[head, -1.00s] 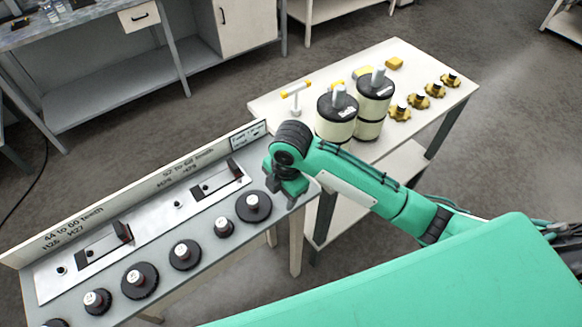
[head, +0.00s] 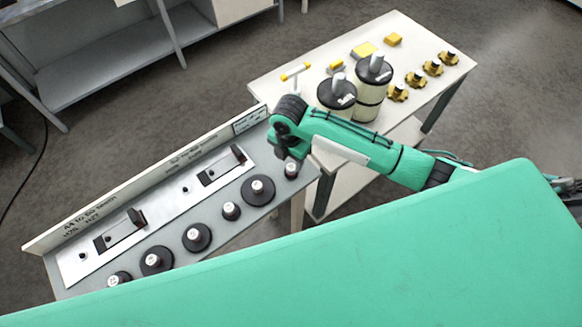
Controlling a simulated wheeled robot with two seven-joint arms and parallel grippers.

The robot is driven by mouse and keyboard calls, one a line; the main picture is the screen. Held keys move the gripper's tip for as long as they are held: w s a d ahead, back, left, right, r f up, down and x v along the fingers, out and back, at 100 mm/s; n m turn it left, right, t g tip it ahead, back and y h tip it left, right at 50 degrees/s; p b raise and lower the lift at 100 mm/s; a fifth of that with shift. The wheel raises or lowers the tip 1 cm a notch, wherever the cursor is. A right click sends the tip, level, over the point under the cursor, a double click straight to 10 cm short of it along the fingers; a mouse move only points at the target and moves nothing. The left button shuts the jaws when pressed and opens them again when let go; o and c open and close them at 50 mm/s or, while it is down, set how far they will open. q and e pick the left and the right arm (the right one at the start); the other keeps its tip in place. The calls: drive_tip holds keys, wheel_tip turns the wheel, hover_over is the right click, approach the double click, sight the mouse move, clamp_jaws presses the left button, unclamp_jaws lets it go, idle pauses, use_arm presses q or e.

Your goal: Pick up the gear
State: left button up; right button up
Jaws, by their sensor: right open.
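Several dark gears with pale-topped hubs stand in a row on the grey bench: a large gear (head: 258,190), a small one (head: 231,210), and others (head: 197,237), (head: 157,261) and (head: 119,279) toward the lower left. Another small gear (head: 291,171) stands at the bench's right end, partly covered by my right gripper. My right gripper (head: 289,152) points down just above this end gear in the picture, open and holding nothing that I can see. Whether it touches the gear cannot be told. My left gripper is out of view.
A labelled upright board (head: 150,180) and a metal strip with two slotted fixtures (head: 185,190) run along the bench's back. A white table (head: 300,55) beyond holds two black-topped cylinders (head: 337,95), (head: 373,75), a T-handled tool (head: 296,72) and several yellow parts (head: 397,93).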

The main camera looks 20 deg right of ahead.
sight(291, 167)
drive_tip(key=shift+f, duration=0.15)
drive_tip(key=f+p, duration=0.3)
drive_tip(key=f, duration=0.1)
drive_tip(key=shift+d, duration=0.25)
drive_tip(key=shift+f, duration=0.45)
clamp_jaws()
